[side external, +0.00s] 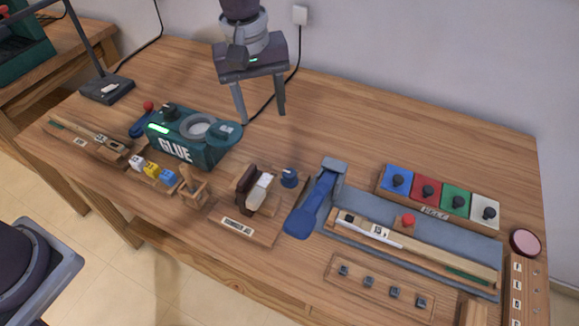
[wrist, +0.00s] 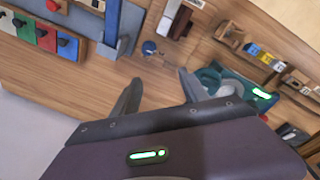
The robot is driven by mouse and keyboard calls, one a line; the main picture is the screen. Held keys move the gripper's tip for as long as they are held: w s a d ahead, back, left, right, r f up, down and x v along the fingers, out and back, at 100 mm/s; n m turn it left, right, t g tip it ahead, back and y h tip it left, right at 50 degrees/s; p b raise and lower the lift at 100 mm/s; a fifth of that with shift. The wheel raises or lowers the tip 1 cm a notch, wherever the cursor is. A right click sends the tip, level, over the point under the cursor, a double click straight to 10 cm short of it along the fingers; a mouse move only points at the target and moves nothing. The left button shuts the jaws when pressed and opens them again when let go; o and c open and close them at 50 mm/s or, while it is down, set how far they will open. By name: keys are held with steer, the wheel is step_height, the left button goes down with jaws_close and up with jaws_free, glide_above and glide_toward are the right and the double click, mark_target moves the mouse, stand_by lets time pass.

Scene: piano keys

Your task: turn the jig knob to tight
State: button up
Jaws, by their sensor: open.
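The jig knob is probably the small blue knob (side external: 289,177) on the table, just right of a wooden jig (side external: 222,226) with a dark brown clamp (side external: 246,187) and a cream key piece (side external: 263,182). In the wrist view the blue knob (wrist: 148,48) is beyond my fingertips, near the top middle. Its tight and loose marks are too small to read. My gripper (side external: 261,115) is open and empty, pointing down, high above the table behind the jig. It also shows in the wrist view (wrist: 159,77), with nothing between the fingers.
A green glue pot (side external: 175,152) stands left of the jig. A blue lever (side external: 312,208) rises close on the knob's right, beside a grey tray (side external: 470,243) with a wooden key. Coloured knob blocks (side external: 426,192) are at the right. The table behind is clear.

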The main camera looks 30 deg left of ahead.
steer(key=n+g, duration=0.1)
glide_above(289, 172)
steer(key=shift+y, duration=0.3)
step_height(289, 172, down, 10)
steer(key=shift+f, duration=0.25)
step_height(289, 172, down, 7)
jaws_close()
